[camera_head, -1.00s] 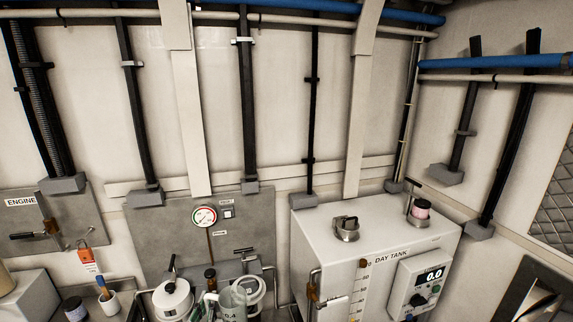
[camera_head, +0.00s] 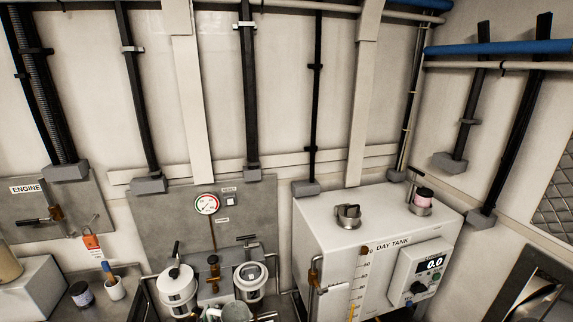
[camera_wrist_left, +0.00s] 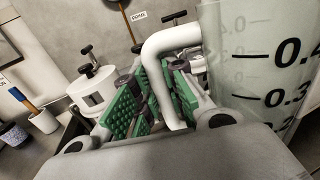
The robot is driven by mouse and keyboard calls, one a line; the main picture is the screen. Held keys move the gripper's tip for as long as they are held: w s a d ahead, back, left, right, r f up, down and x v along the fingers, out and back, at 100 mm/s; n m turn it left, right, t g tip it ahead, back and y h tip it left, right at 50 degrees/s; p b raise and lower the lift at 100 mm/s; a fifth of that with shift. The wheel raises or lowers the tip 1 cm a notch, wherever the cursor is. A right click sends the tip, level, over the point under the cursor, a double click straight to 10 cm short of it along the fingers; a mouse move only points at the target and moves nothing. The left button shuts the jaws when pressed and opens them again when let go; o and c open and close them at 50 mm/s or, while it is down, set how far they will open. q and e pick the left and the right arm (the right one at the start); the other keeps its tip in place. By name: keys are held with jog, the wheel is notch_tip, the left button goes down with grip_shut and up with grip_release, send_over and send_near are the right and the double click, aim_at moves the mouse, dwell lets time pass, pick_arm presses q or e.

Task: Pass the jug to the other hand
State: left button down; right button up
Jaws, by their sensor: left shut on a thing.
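The jug (camera_wrist_left: 255,75) is a clear, pale-green measuring jug with black marks and a white handle (camera_wrist_left: 172,45), large at the right of the left wrist view. In the head view only its top (camera_head: 238,313) shows at the bottom edge, and the rest is cut off. My left gripper (camera_wrist_left: 165,92) has green ribbed pads closed around the handle, holding the jug by it. My right gripper is in neither current view.
Two white-lidded canisters (camera_head: 178,284) (camera_head: 250,279) stand behind the jug by the grey panel. The white day tank (camera_head: 330,235) is to the right. At the left are a cup with a brush (camera_head: 116,289) and a dark jar (camera_head: 81,294).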

pick_arm(q)
jog(key=shift+r, duration=0.1)
jog(key=w+d+r+m+g+h, duration=0.2)
jog(key=d+r+m+h, duration=0.2)
jog(key=d+r, duration=0.5)
jog(key=w+d+r+m+g+h, duration=0.1)
jog(key=d+r+m+g+h, duration=0.1)
jog(key=d+r+m+h, duration=0.2)
jog(key=shift+w+d+r+h, duration=0.35)
jog(key=shift+d+r+h, duration=1.9)
jog(key=shift+r, duration=2)
jog(key=shift+d+y, duration=0.45)
jog(key=shift+m+g+h, duration=1.9)
jog(key=shift+m+g, duration=0.1)
jog(key=shift+g, duration=0.4)
jog(key=shift+m+g+h, duration=1)
jog(key=shift+m+g, duration=0.5)
jog(key=shift+g, duration=0.8)
jog(key=shift+d, duration=0.1)
